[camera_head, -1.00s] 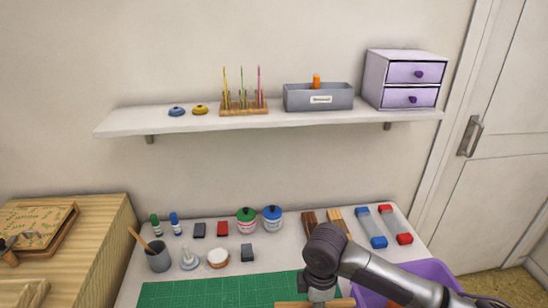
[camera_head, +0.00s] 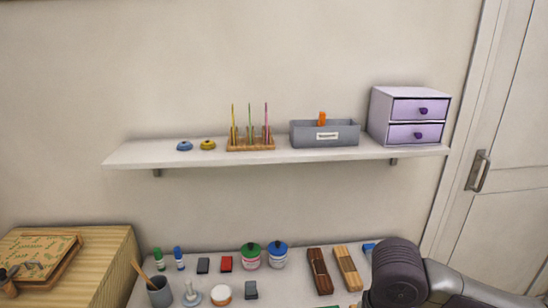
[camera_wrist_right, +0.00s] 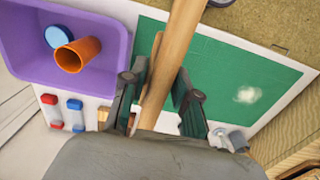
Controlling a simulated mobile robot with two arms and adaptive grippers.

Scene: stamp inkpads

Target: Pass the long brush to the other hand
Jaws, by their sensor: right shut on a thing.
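The long brush shows as a long pale wooden handle (camera_wrist_right: 172,60) in the right wrist view. It runs from the top edge down between the fingers of my right gripper (camera_wrist_right: 164,90), which is shut on it. Its bristles are not visible. In the head view my right arm's dark wrist part (camera_head: 398,272) shows at the lower right, while the gripper and brush are below the frame. My left gripper is in neither view.
A green mat (camera_wrist_right: 235,70) lies under the brush. A purple bin (camera_wrist_right: 28,45) holds an orange cylinder (camera_wrist_right: 78,54) and a blue round thing (camera_wrist_right: 59,37). Ink jars, blocks and a grey cup (camera_head: 160,292) stand along the table. A shelf (camera_head: 290,154) is above.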

